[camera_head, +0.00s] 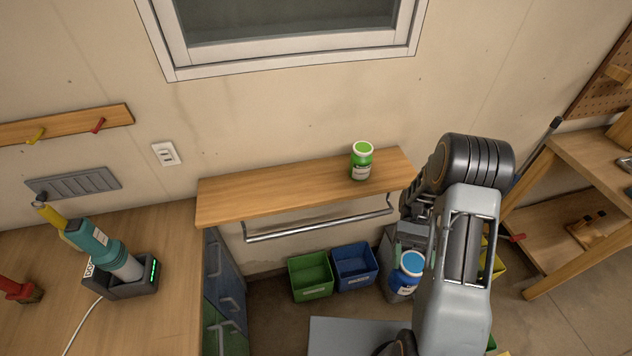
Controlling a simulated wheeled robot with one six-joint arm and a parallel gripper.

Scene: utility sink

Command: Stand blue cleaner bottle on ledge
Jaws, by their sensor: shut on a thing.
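The blue cleaner bottle (407,274) has a blue cap and a pale label. It is to the right of and below the wooden ledge (270,197), clear of it. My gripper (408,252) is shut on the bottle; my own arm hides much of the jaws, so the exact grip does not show. The bottle looks close to upright with its cap toward the camera. The ledge runs along the wall under the window.
A metal rail (320,218) runs along the ledge's front. A green bin (311,276) and a blue bin (354,265) sit below. A workbench (40,270) with a docked tool (110,256) is at left, wooden shelving (575,165) at right. The ledge's left and middle are bare.

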